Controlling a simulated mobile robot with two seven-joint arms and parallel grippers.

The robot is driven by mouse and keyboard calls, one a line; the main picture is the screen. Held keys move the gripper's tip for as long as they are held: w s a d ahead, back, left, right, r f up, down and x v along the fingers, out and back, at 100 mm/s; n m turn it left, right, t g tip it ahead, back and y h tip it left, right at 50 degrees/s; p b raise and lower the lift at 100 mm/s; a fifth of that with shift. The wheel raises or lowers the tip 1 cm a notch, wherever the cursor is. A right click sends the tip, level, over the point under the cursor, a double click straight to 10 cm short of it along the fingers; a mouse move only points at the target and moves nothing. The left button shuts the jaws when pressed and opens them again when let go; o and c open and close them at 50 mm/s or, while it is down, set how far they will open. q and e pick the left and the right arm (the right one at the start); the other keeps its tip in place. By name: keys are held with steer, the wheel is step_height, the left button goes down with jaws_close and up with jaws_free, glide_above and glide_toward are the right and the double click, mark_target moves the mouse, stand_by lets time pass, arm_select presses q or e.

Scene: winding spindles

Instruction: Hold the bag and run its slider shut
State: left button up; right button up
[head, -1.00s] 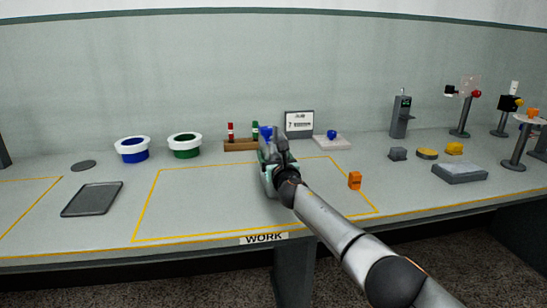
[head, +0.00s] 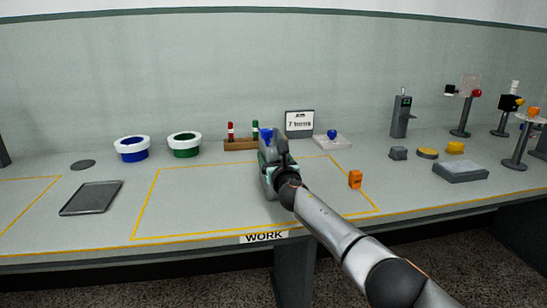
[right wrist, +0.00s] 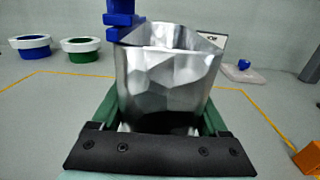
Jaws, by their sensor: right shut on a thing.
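My right gripper (head: 268,168) stands over the work area, its arm reaching in from the right. In the right wrist view a silver, crumpled-looking bag (right wrist: 165,85) stands upright between the green fingers, and the gripper is shut on it. Blue blocks (right wrist: 120,18) show at the bag's top left edge; I cannot tell whether they are the slider. A blue piece (head: 266,134) also shows above the gripper in the head view, where the gripper mostly hides the bag. My left gripper is not in view.
An orange block (head: 355,180) lies right of the gripper. Blue (head: 132,150) and green (head: 185,147) white-rimmed tubs, a wooden rack (head: 240,145) and a small sign (head: 299,124) stand behind. A dark tray (head: 92,198) lies left. The yellow-outlined area left of the gripper is clear.

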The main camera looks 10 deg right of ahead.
steer(key=shift+f, duration=0.1)
stand_by(0.3)
steer(key=o, duration=1.4)
steer(key=shift+s, duration=0.15)
